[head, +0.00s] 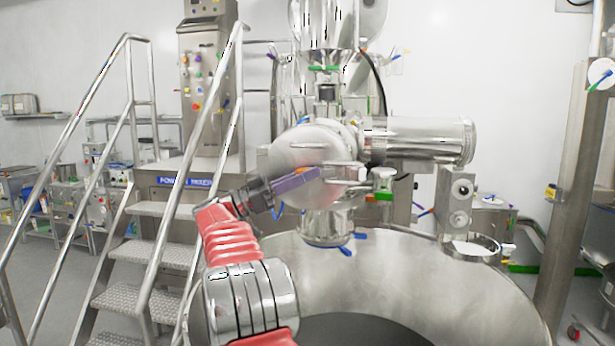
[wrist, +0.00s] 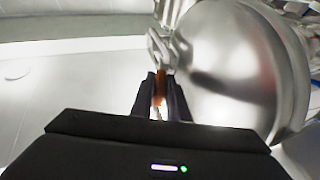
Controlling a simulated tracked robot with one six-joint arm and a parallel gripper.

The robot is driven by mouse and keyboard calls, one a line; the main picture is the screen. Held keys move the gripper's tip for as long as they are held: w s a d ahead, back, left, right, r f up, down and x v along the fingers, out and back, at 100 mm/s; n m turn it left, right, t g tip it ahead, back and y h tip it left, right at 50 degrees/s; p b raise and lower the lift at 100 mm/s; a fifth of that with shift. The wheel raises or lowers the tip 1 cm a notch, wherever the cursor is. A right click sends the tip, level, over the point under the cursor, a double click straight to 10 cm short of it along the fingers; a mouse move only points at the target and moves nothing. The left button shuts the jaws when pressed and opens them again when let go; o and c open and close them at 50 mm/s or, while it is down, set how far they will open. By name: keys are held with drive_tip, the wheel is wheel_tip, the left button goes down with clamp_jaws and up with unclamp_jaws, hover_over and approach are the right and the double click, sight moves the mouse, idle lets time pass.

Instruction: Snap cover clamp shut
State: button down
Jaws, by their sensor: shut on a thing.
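The round polished steel cover (head: 300,148) sits on the mixer in the middle of the head view. In the wrist view the cover (wrist: 230,65) fills the right side as a shiny dome. At its left edge is the cover clamp, with a bright metal loop (wrist: 160,45) and an orange handle (wrist: 159,87). My gripper (wrist: 159,95) is shut on the orange handle, one dark finger on each side. In the head view my gripper (head: 322,174) is at the front of the cover, partly hiding the clamp. Whether the clamp is latched cannot be told.
A wide, open steel bowl (head: 440,285) lies below the mixer, in front of me. Metal steps with handrails (head: 150,250) stand at the left. A horizontal steel cylinder (head: 420,140) extends right from the mixer. A steel post (head: 575,200) stands at the far right.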

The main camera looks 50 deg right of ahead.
drive_tip(key=shift+s+r, duration=0.1)
drive_tip(key=c, duration=1.7)
unclamp_jaws()
drive_tip(key=v, duration=1.2)
